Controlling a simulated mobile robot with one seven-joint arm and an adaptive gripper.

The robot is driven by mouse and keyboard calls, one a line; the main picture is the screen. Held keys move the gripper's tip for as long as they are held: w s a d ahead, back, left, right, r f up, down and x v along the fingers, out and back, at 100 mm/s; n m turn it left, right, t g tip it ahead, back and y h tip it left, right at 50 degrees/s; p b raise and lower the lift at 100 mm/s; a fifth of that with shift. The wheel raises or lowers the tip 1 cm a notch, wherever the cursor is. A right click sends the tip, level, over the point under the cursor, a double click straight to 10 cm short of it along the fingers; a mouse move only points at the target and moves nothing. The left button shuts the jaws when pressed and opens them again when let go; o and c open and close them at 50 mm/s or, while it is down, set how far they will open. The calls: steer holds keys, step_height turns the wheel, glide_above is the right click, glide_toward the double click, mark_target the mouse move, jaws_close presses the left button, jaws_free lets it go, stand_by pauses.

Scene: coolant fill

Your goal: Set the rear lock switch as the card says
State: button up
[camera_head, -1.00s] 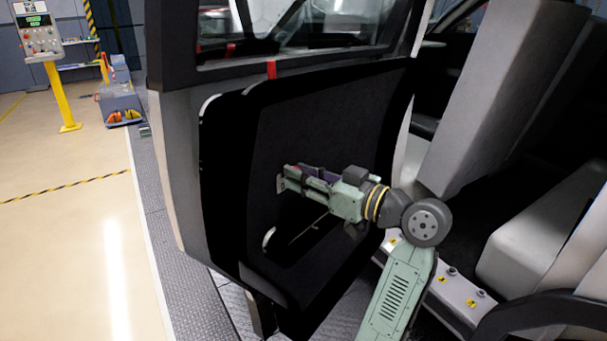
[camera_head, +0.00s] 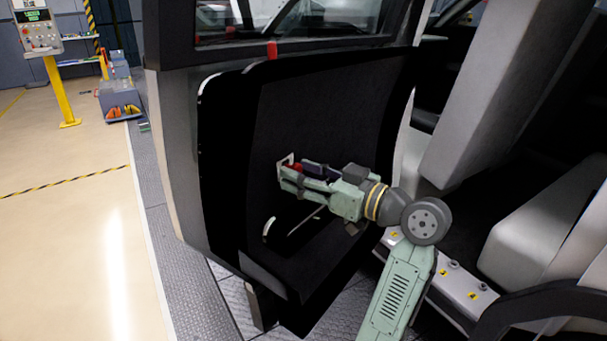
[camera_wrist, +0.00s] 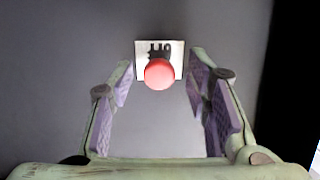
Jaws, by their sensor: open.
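The knob covers part of the plate and I cannot read the lettering surely. In the head view the plate (camera_head: 284,159) and red knob (camera_head: 296,167) show on the dark door panel (camera_head: 330,110). My gripper (camera_head: 298,172) is open at the switch, and in the wrist view its fingers (camera_wrist: 160,82) stand apart on either side of the knob. No contact with the knob shows. I see no readable card.
A red tab (camera_head: 272,51) stands at the top of the door, below the window. A door handle recess (camera_head: 268,228) lies below my gripper. Grey seats (camera_head: 545,225) are to the right. A yellow-posted console (camera_head: 62,90) stands far left, with open floor before it.

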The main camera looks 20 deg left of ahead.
steer(key=shift+d, duration=0.1)
steer(key=v, duration=1.2)
